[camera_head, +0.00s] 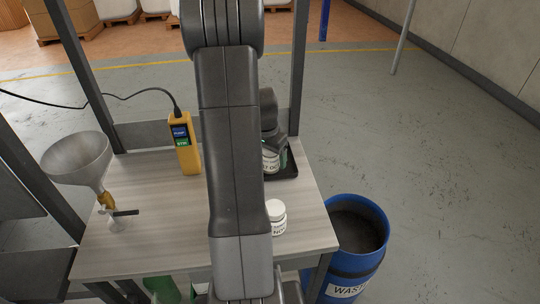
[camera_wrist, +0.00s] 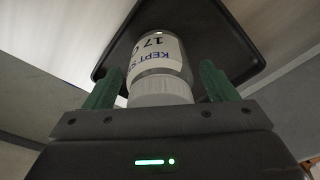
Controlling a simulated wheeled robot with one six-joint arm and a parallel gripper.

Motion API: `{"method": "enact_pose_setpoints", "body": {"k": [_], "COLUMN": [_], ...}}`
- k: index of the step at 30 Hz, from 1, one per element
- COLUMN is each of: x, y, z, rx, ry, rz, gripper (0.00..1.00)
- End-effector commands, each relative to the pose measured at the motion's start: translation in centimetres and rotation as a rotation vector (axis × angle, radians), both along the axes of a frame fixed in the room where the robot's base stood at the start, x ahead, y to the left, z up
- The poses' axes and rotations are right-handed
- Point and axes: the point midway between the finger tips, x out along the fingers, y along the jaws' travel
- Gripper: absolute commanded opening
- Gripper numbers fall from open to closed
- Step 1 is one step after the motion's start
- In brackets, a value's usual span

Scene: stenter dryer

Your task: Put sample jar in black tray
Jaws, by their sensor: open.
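A jar with a white cap and a white label reading "KEPT" and "17" (camera_wrist: 158,52) stands at the black tray (camera_wrist: 112,55). In the head view this jar (camera_head: 271,162) shows below my gripper (camera_head: 272,143), at the near left part of the tray (camera_head: 291,170), partly hidden by my arm. In the wrist view my gripper's green fingers (camera_wrist: 158,88) are open, one on each side of the jar's capped end, with gaps visible. The jar's base seems to rest in the tray; the exact contact is hard to see.
A second white-capped jar (camera_head: 277,217) stands on the table (camera_head: 165,225) in front of the tray. A yellow handheld meter (camera_head: 184,145), a metal funnel (camera_head: 78,160) and a blue waste drum (camera_head: 352,250) are nearby. Table posts rise behind. The table's left middle is clear.

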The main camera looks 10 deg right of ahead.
Motion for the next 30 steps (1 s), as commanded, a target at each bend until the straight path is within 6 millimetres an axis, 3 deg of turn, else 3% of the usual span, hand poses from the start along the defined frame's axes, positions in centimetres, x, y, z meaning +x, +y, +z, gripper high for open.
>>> {"method": "enact_pose_setpoints", "body": {"k": [5, 18, 24, 30], "x": [-0.1, -1.0, -1.2, -1.3], "y": [0.2, 1.1, 1.3, 1.3], "z": [2.3, 10.6, 11.9, 12.0], "rx": [0.000, 0.000, 0.000, 0.000], "ry": [-0.006, -0.004, 0.000, 0.000], "rz": [0.000, 0.000, 0.000, 0.000], "gripper": [0.79, 0.79, 0.79, 0.79]}}
